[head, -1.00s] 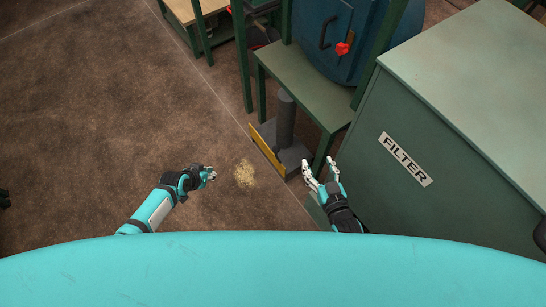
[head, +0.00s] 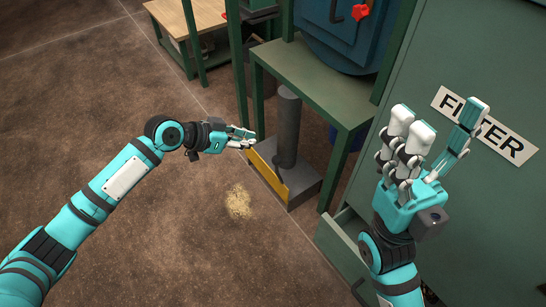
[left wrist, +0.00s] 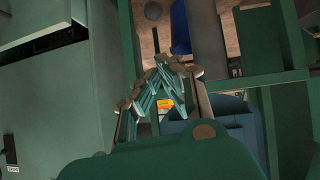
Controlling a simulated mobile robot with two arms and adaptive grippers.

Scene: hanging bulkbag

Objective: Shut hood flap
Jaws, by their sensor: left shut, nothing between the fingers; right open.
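A blue rounded housing (head: 340,40) with a dark handle and a red knob (head: 361,12) stands at the top of the head view, cut off by the frame's edge. I cannot tell which part of it is the hood flap. My left gripper (head: 250,138) is shut and empty, in front of the green stand below the housing and apart from the housing. Its closed fingers also show in the left wrist view (left wrist: 168,75). My right gripper (head: 435,115) is open and empty in front of the green filter cabinet, fingers pointing up.
The green filter cabinet (head: 455,65) fills the right side. A green stand (head: 310,80) with posts carries the housing. Below it are a grey post (head: 287,125) and a yellow plate (head: 268,178). A sandy pile (head: 239,203) lies on the floor. The floor at left is clear.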

